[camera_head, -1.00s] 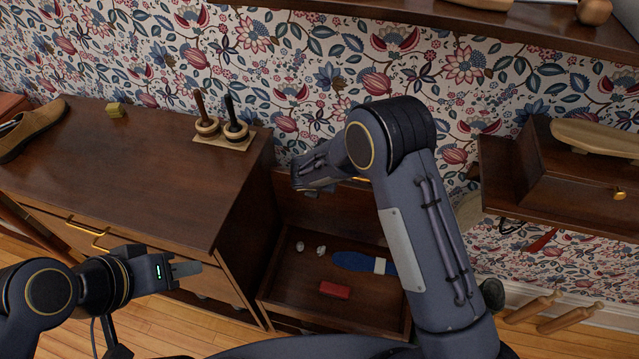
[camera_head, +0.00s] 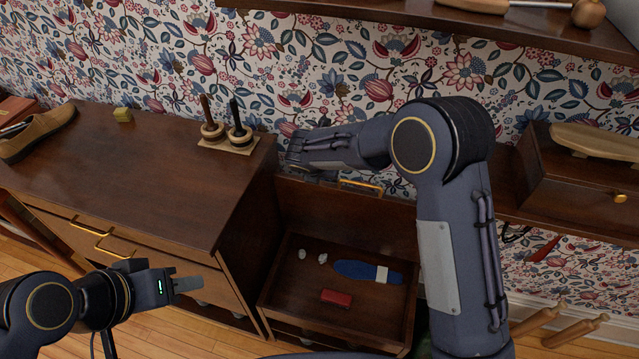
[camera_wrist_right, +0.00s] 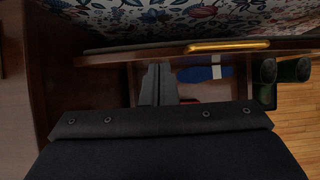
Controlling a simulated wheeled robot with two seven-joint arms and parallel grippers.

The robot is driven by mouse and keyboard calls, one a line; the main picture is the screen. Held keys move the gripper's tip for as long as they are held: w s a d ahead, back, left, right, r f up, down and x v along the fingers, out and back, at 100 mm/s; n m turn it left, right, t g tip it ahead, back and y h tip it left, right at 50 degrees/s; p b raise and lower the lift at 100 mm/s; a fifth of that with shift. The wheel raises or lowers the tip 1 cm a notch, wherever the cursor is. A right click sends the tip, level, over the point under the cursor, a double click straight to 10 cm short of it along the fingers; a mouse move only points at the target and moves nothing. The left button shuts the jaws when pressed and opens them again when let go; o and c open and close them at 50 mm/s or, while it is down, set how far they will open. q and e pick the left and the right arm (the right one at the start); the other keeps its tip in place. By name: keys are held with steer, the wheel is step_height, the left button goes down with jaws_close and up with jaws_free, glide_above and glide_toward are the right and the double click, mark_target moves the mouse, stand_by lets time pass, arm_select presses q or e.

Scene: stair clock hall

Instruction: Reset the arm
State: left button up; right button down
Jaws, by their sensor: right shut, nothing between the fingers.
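My right arm (camera_head: 455,220) rises from the lower right and bends left at the elbow. Its hand is near the wallpapered wall, above an upright wooden panel with a brass handle (camera_head: 360,187). In the right wrist view my right gripper (camera_wrist_right: 158,85) is shut and empty; its fingers overlap the view of the open compartment. The brass handle also shows there (camera_wrist_right: 228,46). My left gripper (camera_head: 187,284) is at the lower left, in front of the dresser and apart from it. It is seen from the side, so its finger gap is hidden.
An open wooden compartment (camera_head: 290,295) holds a blue flat piece (camera_head: 355,270), a red block (camera_head: 336,298) and two small pale things. The dresser (camera_head: 130,180) bears a shoe (camera_head: 38,132), a yellow block (camera_head: 122,115) and a ring-peg stand (camera_head: 229,145). Shelves (camera_head: 510,28) are at the right.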

steer(key=shift+w+d+r, duration=0.1)
steer(key=shift+w+r, duration=0.1)
steer(key=shift+r, duration=0.05)
steer(key=s+d+r+m+g+y, duration=0.2)
steer(key=s+d+r+m, duration=1.1)
steer(key=s+d+m, duration=0.4)
steer(key=s+m+t+y, duration=0.1)
steer(key=s+m+y, duration=0.2)
steer(key=s+m, duration=1.4)
steer(key=shift+s+d+r+y, duration=0.3)
steer(key=shift+s+r+y, duration=0.1)
steer(key=shift+s, duration=0.85)
